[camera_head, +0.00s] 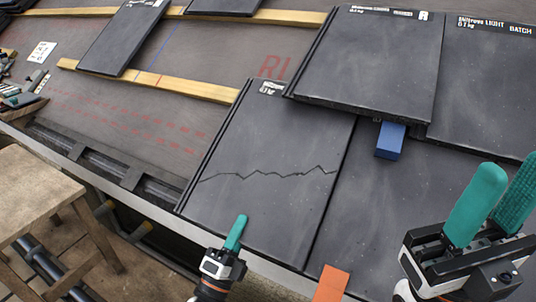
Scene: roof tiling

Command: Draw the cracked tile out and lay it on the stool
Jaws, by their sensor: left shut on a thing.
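The cracked tile (255,205) is dark grey, with a jagged crack running across its middle. It lies on the roof slope, its upper right part tucked under the tile above (375,60). My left gripper (236,233) is at its lower edge, shut on it. One teal finger lies over the top face, and the other finger is hidden. My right gripper (492,208) is at the lower right over the tiles, its two teal fingers apart with nothing visible between them. The wooden stool (35,190) stands at the left below the eave, its visible top bare.
A blue block (390,140) sticks out under the upper tile's lower edge. An orange piece (331,284) lies at the eave, right of the cracked tile. Wooden battens (150,82) cross the bare underlay. Tools (20,92) lie at the far left. A gutter runs along the eave.

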